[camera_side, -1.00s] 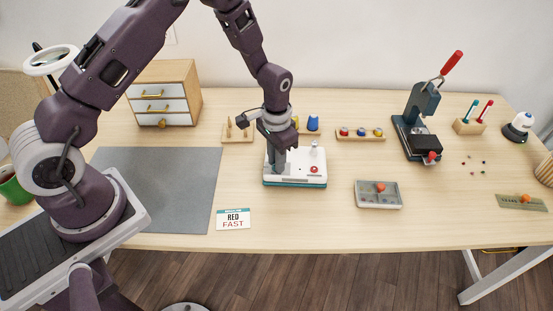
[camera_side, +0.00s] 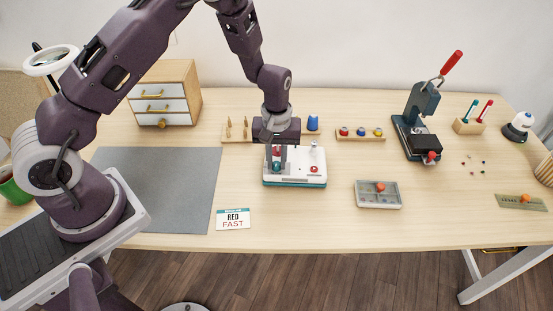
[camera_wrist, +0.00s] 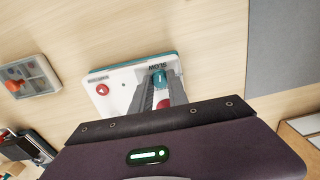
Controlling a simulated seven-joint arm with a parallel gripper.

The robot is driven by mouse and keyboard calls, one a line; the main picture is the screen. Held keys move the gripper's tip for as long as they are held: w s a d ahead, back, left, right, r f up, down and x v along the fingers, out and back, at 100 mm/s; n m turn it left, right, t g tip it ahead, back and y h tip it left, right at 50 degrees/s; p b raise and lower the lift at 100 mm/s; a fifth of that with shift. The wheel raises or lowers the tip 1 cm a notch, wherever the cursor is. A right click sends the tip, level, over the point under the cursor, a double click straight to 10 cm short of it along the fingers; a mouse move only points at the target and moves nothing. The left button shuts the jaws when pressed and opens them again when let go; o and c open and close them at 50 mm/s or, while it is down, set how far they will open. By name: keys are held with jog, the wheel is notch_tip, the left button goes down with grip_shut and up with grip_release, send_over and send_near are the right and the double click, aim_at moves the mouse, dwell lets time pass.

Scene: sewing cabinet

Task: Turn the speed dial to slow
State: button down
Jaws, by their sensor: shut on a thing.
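The white machine (camera_side: 299,176) with a teal base stands mid-table. My gripper (camera_side: 276,166) points down onto its left part. In the wrist view the two grey fingers (camera_wrist: 163,80) close around a round teal dial (camera_wrist: 159,77) with a pale mark on it; the dial also shows in the side view (camera_side: 277,168). A "SLOW" label (camera_wrist: 155,67) is printed beside the dial. A red round part (camera_wrist: 164,103) shows between the fingers, partly hidden. The dial's full pointer direction is hard to tell.
A red button (camera_side: 314,169) and a pale upright post (camera_side: 314,146) are on the machine's right part. A "RED FAST" card (camera_side: 233,219) lies in front. A grey tray (camera_side: 379,194) is to the right, and wooden racks (camera_side: 360,135) stand behind. The grey mat (camera_side: 165,185) is clear.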

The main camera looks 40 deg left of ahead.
aim_at(277, 164)
jog(key=shift+n, duration=1.4)
jog(key=c, duration=1.3)
grip_release()
jog(key=shift+r, duration=0.1)
notch_tip(277, 164, up, 7)
jog(key=shift+f, duration=0.1)
